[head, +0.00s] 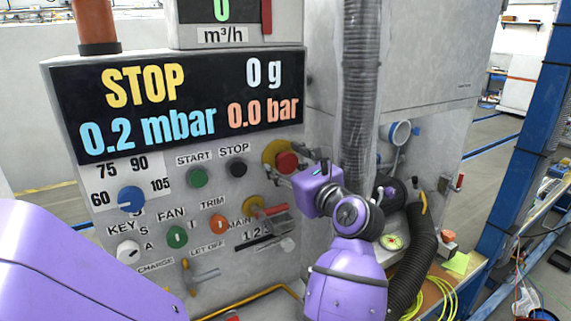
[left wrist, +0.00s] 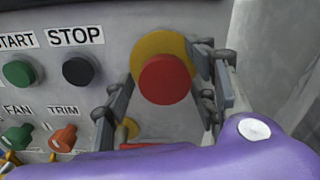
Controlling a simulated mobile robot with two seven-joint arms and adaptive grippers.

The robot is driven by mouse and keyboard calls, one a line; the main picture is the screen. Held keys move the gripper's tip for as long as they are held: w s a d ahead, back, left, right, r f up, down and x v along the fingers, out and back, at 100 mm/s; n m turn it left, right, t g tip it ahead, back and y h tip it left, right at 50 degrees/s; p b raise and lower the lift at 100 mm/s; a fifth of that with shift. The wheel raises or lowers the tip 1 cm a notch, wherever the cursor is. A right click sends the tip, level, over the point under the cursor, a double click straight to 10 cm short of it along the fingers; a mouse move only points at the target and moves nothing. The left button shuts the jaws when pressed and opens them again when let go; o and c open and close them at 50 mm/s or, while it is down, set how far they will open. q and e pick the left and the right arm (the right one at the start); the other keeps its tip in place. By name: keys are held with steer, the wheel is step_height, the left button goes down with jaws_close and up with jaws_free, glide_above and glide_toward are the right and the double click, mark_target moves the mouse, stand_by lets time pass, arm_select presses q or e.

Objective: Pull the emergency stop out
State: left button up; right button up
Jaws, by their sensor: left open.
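The emergency stop is a red mushroom button (head: 288,161) on a round yellow plate (head: 271,150) at the upper right of the grey control panel. In the left wrist view the red button (left wrist: 165,79) faces me, with the yellow plate (left wrist: 150,43) behind it. My left gripper (head: 290,168) is at the button with its fingers apart. In the left wrist view one finger (left wrist: 119,100) is left of the button and the other (left wrist: 217,92) right of it. Gaps show beside the red cap. My right gripper is not in view.
The black STOP button (left wrist: 79,71) and green START button (left wrist: 18,73) sit left of the emergency stop. A red-handled lever (head: 268,211) is just below it. A grey corrugated hose (head: 358,90) hangs to the right.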

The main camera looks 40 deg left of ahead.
arm_select(q)
steer(key=shift+c, duration=0.4)
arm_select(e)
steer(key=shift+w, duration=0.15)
arm_select(q)
steer(key=c, duration=0.3)
steer(key=shift+f, duration=0.1)
jaws_close()
steer(key=shift+d+f, duration=0.1)
steer(key=shift+d, duration=0.15)
steer(key=shift+s+d, duration=0.2)
steer(key=shift+d, duration=0.3)
steer(key=shift+f, duration=0.1)
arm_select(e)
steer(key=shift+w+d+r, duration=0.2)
arm_select(q)
steer(key=shift+o, duration=0.7)
jaws_free()
steer(key=shift+o, duration=1.2)
steer(key=shift+s, duration=0.15)
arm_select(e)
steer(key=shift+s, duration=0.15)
